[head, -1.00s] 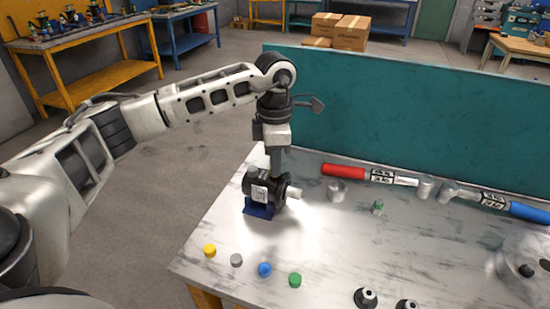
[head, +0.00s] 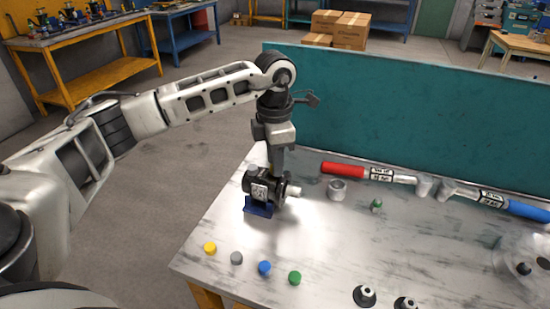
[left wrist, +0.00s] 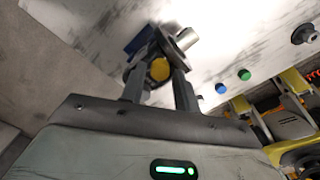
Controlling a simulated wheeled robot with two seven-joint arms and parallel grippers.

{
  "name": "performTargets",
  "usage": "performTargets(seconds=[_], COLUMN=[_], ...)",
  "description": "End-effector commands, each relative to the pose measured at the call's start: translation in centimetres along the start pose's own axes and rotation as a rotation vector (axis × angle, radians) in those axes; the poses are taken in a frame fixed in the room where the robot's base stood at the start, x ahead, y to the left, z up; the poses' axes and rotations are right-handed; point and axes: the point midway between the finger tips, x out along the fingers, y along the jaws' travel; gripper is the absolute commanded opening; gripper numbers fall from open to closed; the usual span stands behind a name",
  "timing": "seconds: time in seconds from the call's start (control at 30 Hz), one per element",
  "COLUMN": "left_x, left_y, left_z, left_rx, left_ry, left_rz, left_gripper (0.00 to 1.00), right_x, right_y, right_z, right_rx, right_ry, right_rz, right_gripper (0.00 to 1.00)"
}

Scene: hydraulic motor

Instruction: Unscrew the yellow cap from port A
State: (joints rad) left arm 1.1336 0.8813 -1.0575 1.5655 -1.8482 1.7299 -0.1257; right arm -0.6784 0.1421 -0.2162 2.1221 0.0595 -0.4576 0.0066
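The black hydraulic motor (head: 259,188) stands on a blue base (head: 258,209) near the table's left edge, its silver shaft (head: 293,191) pointing right. My left gripper (head: 276,175) points down over the motor's top. In the left wrist view, the round yellow cap (left wrist: 160,69) sits on the motor between the two fingers of my left gripper (left wrist: 161,78). The fingers stand apart, one on each side of the cap, with what looks like a narrow gap. Contact is hard to tell. In the head view the gripper hides this cap.
Loose yellow (head: 210,248), grey (head: 236,258), blue (head: 264,268) and green (head: 295,278) caps lie at the front of the table (head: 350,240). Red-handled (head: 343,170) and blue-handled (head: 528,211) tools lie along the teal panel (head: 400,135). Black fittings (head: 365,296) stand in front.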

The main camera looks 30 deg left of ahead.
Motion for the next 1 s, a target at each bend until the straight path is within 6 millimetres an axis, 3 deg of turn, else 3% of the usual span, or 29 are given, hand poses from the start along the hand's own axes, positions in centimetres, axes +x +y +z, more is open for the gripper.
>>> performTargets(seconds=[0.3,0.43,1.0], left_x=[0.2,0.1,0.1], left_y=[0.0,0.0,0.0], left_z=[0.0,0.0,0.0], left_rx=[0.568,0.731,0.782], left_ry=[0.001,0.0,0.0], left_rz=[0.001,0.0,0.0], left_gripper=[0.31,0.31,0.31], right_x=[0.8,0.9,0.9], right_y=[0.1,0.1,0.1], right_z=[1.2,1.4,1.4], right_rx=[0.0,0.0,0.0], right_ry=[0.0,0.0,-0.001], right_rz=[0.0,0.0,0.0], right_gripper=[0.36,0.36,0.36])
